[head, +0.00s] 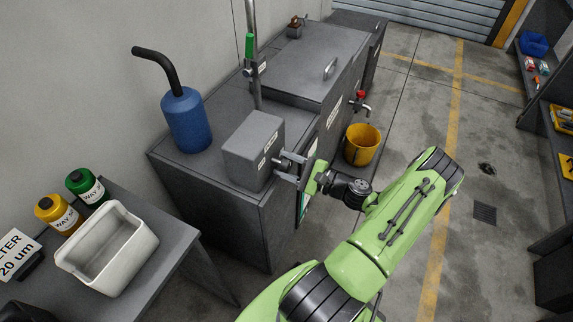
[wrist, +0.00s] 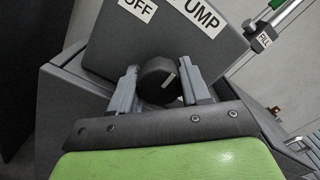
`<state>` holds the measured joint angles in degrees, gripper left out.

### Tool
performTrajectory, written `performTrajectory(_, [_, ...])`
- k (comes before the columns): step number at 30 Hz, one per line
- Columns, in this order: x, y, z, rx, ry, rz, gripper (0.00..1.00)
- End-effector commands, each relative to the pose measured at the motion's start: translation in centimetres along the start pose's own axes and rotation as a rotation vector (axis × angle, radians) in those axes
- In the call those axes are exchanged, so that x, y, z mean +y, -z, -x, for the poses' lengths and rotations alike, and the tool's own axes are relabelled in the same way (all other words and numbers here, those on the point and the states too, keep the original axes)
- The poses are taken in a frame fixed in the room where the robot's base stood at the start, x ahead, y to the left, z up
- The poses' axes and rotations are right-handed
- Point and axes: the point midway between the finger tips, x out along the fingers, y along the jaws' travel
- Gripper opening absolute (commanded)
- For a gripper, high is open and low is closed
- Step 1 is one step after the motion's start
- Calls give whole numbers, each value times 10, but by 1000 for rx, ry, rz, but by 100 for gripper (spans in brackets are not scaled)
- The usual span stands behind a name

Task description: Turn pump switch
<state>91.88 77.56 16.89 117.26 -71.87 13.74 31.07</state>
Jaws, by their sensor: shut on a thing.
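The pump switch is a round dark knob (wrist: 158,80) with a white mark on its face. It sits on the front of a grey pump box (head: 252,150), which also shows in the wrist view (wrist: 170,35) with "OFF" and "PUMP" labels. My gripper (wrist: 160,85) is shut on the knob, one finger on each side. In the wrist view the box looks tilted and the knob's white mark leans from upright. In the head view my gripper (head: 287,168) reaches the box's front face, and the knob is hidden there.
The box stands on a grey cabinet (head: 205,190) with a blue can (head: 186,120) to its left. A yellow bucket (head: 361,145) stands beyond my arm, below a red-handled tap (head: 360,98). A white bin (head: 107,250) sits on the left bench. Open floor lies to the right.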

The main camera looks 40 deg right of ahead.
Motion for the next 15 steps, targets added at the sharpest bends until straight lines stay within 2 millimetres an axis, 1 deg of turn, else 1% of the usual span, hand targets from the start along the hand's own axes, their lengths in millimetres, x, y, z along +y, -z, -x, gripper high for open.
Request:
performTrajectory(13, [2, 1, 1, 4, -4, 9, 16])
performTrajectory(14, [2, 1, 1, 4, -4, 9, 50])
performTrajectory(15, [2, 1, 1, 4, -5, 9, 56])
